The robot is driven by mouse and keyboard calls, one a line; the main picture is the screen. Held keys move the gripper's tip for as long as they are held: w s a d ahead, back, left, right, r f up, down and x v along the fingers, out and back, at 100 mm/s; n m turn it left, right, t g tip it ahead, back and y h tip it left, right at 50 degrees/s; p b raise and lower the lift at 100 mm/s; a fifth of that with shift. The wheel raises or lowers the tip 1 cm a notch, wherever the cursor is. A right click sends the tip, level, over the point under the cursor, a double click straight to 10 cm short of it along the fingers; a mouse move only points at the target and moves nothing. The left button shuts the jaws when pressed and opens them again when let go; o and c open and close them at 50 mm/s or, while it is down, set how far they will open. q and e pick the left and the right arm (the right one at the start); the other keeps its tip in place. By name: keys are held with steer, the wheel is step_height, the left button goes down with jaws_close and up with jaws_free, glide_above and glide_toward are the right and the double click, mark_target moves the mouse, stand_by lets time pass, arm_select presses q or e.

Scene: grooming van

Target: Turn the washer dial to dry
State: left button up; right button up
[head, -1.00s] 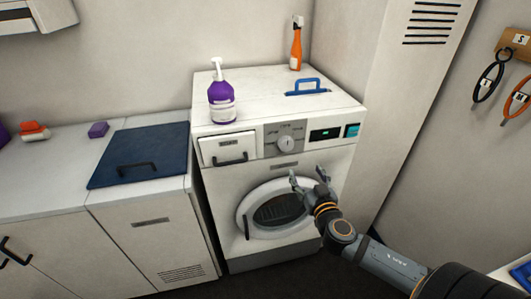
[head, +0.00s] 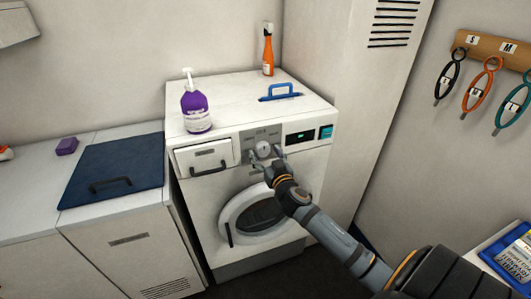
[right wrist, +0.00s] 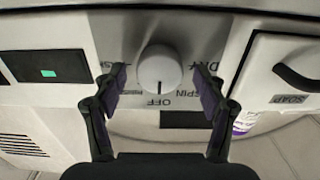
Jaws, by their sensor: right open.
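The washer (head: 240,179) stands against the back wall, with its round white dial (head: 263,149) on a grey panel. In the right wrist view the dial (right wrist: 159,70) sits in the middle. A short dark mark on it points down at the OFF label (right wrist: 158,102). SPIN (right wrist: 181,94) and DRY (right wrist: 212,58) show right of the dial, partly behind a finger. My right gripper (head: 266,156) is open in front of the panel, and in the wrist view its fingers (right wrist: 160,78) stand on either side of the dial, apart from it. My left gripper is out of view.
A purple pump bottle (head: 196,110), an orange spray bottle (head: 268,53) and a blue-handled brush (head: 281,93) are on the washer top. The soap drawer (head: 204,157) is left of the dial, the display (head: 300,136) right. The round door (head: 256,215) is below.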

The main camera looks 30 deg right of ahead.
steer(key=c, duration=1.2)
steer(key=shift+o, duration=0.2)
steer(key=n, duration=0.4)
steer(key=n+p, duration=0.1)
steer(key=n, duration=0.3)
steer(key=shift+n, duration=0.4)
steer(key=n+p, duration=0.1)
steer(key=n, duration=0.3)
steer(key=shift+p, duration=0.3)
steer(key=shift+n+p, duration=0.65)
steer(key=shift+n, duration=1.85)
